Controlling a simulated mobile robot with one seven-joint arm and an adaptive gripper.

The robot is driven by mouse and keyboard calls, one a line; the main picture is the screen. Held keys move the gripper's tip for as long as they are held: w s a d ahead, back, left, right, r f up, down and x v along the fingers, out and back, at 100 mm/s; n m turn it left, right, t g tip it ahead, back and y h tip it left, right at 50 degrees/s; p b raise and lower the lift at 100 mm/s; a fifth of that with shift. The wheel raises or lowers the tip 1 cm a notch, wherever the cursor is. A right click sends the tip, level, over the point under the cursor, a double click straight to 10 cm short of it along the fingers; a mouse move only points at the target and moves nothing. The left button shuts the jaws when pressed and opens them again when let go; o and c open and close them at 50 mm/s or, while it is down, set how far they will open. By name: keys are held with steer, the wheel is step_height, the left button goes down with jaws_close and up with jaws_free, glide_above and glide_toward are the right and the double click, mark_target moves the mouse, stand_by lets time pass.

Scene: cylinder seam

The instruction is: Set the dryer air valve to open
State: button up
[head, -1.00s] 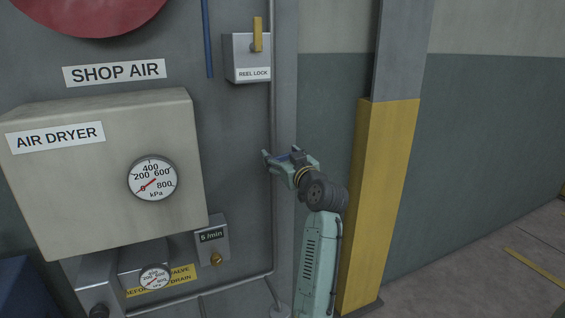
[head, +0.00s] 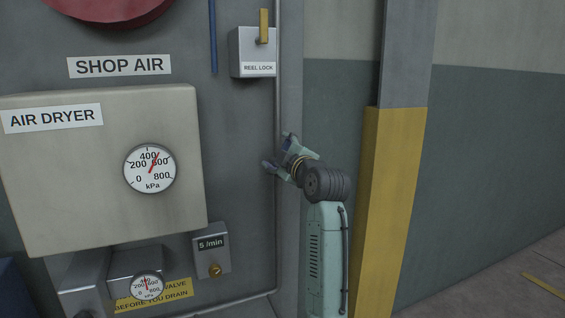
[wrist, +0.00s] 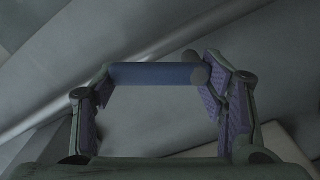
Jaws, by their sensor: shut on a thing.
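The air dryer (head: 85,190) is a beige box at the left of the head view. The needle of its round gauge (head: 150,168) points between 400 and 600 kPa. My gripper (head: 277,152) is right of the box, beside the panel's right edge. In the wrist view, a short blue handle (wrist: 150,75) with a grey round end spans the gap between the fingertips of my gripper (wrist: 157,76), which are shut on it. I take it for the air valve's handle; no label for it shows. In the head view the gripper hides the handle.
A grey reel lock box (head: 254,52) with a yellow lever is above my gripper. A thin vertical pipe (head: 277,95) runs close to the gripper. A yellow and grey post (head: 385,200) stands right of my arm. A small box with a brass knob (head: 212,255) is lower left.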

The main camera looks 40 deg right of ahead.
steer(key=n, duration=0.2)
steer(key=a+n+b, duration=0.1)
steer(key=n, duration=0.1)
steer(key=n+b, duration=0.1)
steer(key=shift+w+a+n, duration=0.2)
steer(key=shift+a+n, duration=0.05)
steer(key=shift+n, duration=0.15)
stand_by(0.4)
steer(key=o, duration=1.7)
steer(key=shift+s, duration=0.1)
steer(key=v, duration=1.2)
steer(key=shift+a, duration=0.1)
